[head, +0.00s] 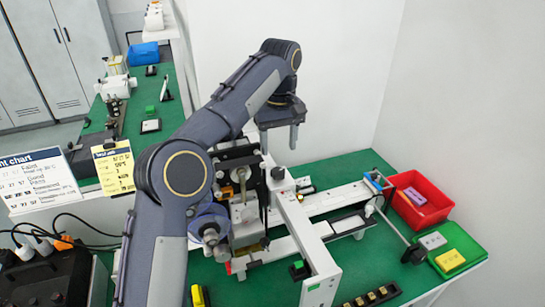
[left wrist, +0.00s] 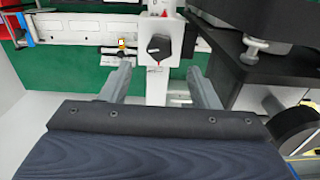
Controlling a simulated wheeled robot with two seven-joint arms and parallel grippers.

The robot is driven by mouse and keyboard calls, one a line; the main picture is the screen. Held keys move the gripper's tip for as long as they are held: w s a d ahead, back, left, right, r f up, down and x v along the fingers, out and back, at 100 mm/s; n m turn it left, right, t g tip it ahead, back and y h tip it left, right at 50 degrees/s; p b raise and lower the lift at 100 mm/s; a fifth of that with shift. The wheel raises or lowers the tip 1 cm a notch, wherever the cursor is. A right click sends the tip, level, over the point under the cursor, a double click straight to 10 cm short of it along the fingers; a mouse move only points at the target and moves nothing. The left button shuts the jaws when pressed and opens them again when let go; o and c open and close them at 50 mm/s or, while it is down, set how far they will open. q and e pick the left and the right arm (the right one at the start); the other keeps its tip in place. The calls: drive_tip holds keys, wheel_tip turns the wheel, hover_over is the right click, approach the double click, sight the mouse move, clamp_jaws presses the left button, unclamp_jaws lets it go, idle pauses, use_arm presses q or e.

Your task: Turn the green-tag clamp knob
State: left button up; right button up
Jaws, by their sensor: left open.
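A black clamp knob (head: 277,173) sits at the far end of a white beam (head: 312,240). The knob also shows in the left wrist view (left wrist: 158,47), with a small red mark at its edge. A small green tag (head: 314,286) is on the beam's near end. My left gripper (head: 293,140) points down, open and empty, just above and beside the knob. In the left wrist view its two fingers (left wrist: 160,86) stand apart, with the knob beyond and between them, untouched. My right gripper is not in view.
A black machine (head: 238,180) stands left of the knob. A white rail (head: 335,200) runs right toward a red bin (head: 415,220) and a green tray (head: 474,246). A black block with a green top (head: 299,268) stands beside the beam. A small yellow-and-red button (head: 300,197) is near the knob.

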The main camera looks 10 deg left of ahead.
sight(278, 170)
use_arm(q)
drive_tip(key=shift+w+a+f, duration=0.1)
drive_tip(key=shift+f, duration=0.4)
wheel_tip(278, 170, down, 7)
drive_tip(key=shift+r+b, duration=0.15)
drive_tip(key=shift+b, duration=0.5)
drive_tip(key=shift+c, duration=0.5)
